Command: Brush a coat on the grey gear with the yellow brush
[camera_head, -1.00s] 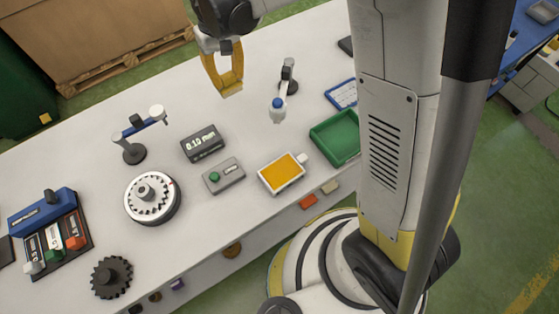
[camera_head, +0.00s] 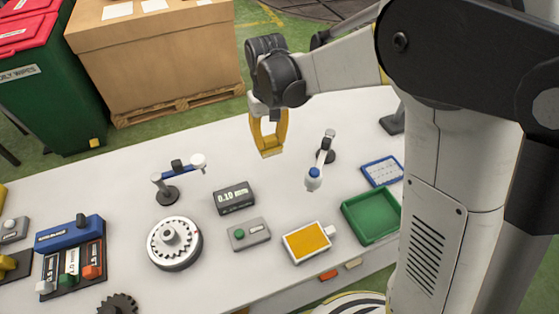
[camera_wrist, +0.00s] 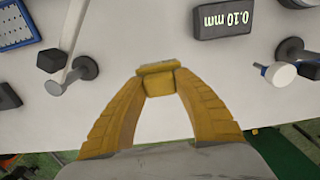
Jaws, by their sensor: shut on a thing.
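My gripper (camera_head: 270,150) is above the table's far part, pointing down. In the wrist view its yellow fingers (camera_wrist: 158,88) meet around a small yellow block (camera_wrist: 158,69), apparently the yellow brush; its bristles cannot be made out. A light grey toothed gear (camera_head: 175,236) lies on a round turntable (camera_head: 172,262), to the left of and nearer than the gripper, well apart from it. A darker gear (camera_head: 118,304) lies at the bottom edge, partly cut off.
A 0.10 mm display (camera_head: 234,197), a green-button box (camera_head: 249,234), a yellow-orange pad (camera_head: 307,242) and a green tray (camera_head: 370,216) stand nearby. Small stands (camera_head: 168,192) and (camera_head: 326,152) rise beside the gripper's area. A blue rack (camera_head: 75,232) is left.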

